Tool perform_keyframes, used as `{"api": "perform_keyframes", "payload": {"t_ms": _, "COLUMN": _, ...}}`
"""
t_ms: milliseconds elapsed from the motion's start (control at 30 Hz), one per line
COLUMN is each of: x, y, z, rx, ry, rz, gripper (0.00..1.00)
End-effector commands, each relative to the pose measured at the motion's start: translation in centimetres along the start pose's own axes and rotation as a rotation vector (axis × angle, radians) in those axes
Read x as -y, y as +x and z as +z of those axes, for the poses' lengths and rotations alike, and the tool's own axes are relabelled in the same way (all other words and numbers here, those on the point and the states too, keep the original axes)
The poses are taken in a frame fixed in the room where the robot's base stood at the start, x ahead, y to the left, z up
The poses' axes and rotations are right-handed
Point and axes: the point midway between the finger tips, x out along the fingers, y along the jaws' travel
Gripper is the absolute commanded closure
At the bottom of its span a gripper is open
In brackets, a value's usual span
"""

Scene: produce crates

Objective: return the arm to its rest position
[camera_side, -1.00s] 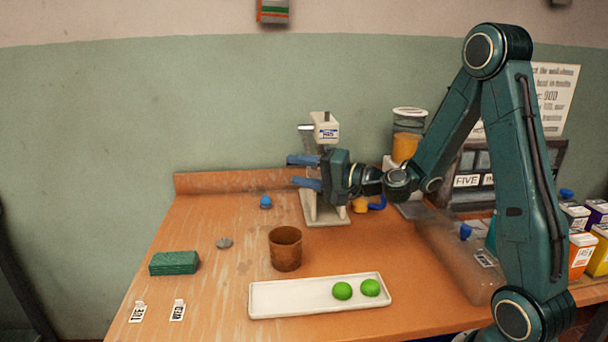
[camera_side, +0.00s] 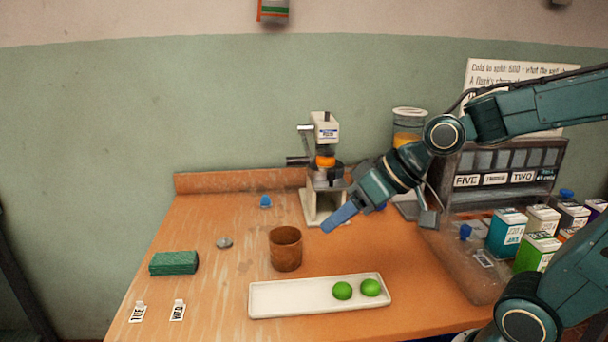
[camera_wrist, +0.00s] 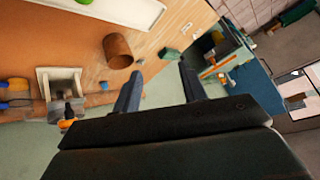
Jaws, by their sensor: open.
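My gripper (camera_side: 380,220) is open, with nothing visible between its fingers, in front of and to the right of the white press (camera_side: 322,205), tilted down above the table. In the wrist view its two blue fingers (camera_wrist: 160,84) are spread apart. My arm reaches in from the right. The press stands at the back of the table with an orange piece (camera_side: 325,161) in its middle. In the wrist view the press (camera_wrist: 60,84) lies at the left, apart from the fingers.
The wooden table (camera_side: 225,285) holds a brown cup (camera_side: 286,262), a white tray (camera_side: 290,298) with two green fruits, a green block (camera_side: 174,263) and a grey stone (camera_side: 224,242). A labelled rack (camera_side: 500,160) and several cartons (camera_side: 507,235) stand at the right.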

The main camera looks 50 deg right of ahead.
Motion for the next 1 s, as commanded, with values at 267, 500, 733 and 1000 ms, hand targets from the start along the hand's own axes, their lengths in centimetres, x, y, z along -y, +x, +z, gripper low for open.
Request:
{"api": "perform_keyframes", "payload": {"t_ms": 267, "x": -1.3, "y": -5.2, "z": 4.2, "rx": 0.107, "ry": -0.064, "rz": 0.166, "gripper": 0.58}}
{"api": "perform_keyframes", "payload": {"t_ms": 500, "x": -2.3, "y": -8.5, "z": 7.2, "rx": 0.172, "ry": -0.051, "rz": 0.248, "gripper": 0.58}}
{"api": "perform_keyframes", "payload": {"t_ms": 733, "x": -2.6, "y": -9.4, "z": 8.1, "rx": 0.192, "ry": -0.042, "rz": 0.266, "gripper": 0.58}}
{"api": "perform_keyframes", "payload": {"t_ms": 1000, "x": -2.6, "y": -9.3, "z": 8.1, "rx": 0.192, "ry": -0.042, "rz": 0.266, "gripper": 0.58}}
